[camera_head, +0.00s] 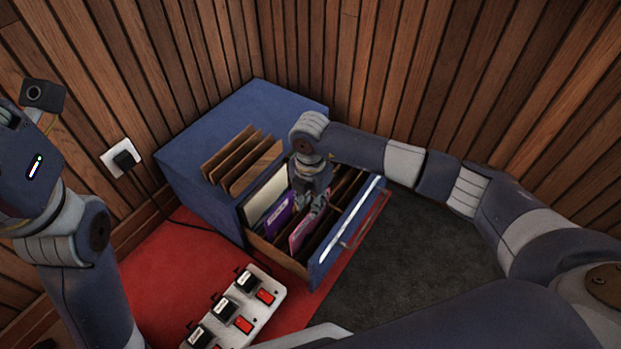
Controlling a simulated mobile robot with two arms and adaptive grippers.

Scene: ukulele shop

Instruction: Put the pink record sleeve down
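The pink record sleeve (301,233) stands in the open drawer of a blue cabinet, between wooden dividers. My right gripper (316,204) points down into the drawer at the sleeve's upper right edge. Its fingers overlap that edge in the picture. The fingers are small and dark, so I cannot tell whether they are closed on the sleeve or apart from it. The sleeve's lower part is hidden in the drawer. A purple sleeve (279,216) stands to the left of the pink one. My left arm is raised at the left edge, with its fingers out of view.
The blue cabinet (215,130) stands in the corner, with wooden dividers (243,160) on top. A white power strip (235,315) with red switches lies on the red carpet. A black cord runs from a wall socket (118,158).

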